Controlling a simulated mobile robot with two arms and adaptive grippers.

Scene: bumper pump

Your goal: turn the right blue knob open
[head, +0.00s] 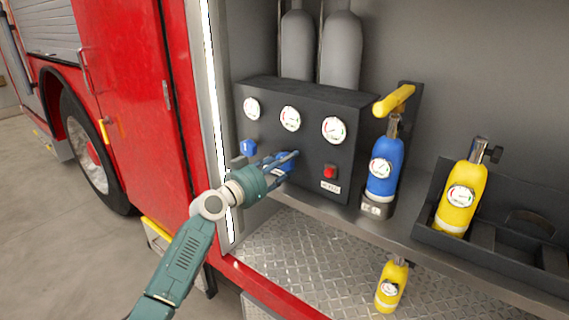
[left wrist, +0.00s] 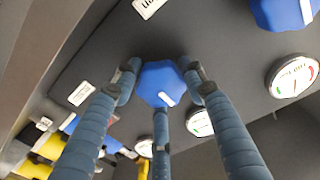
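The right blue knob (left wrist: 162,83) sits on the dark control panel and shows between my left gripper's fingers in the left wrist view. In the head view, this knob (head: 281,161) is partly covered by the gripper. My left gripper (head: 291,160) reaches the panel from the left, and its three fingers surround the knob. The fingertips lie close to the knob's sides; whether they press on it is unclear. The left blue knob (head: 248,148) is free, and it also shows at the top right of the left wrist view (left wrist: 285,12). My right gripper is out of view.
The panel (head: 313,160) carries several round gauges (head: 334,130) and a red switch (head: 330,171). To its right stand a blue bottle (head: 384,168) and a yellow bottle (head: 461,197). Another yellow bottle (head: 391,285) is on the lower metal floor. A red door (head: 125,90) is at left.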

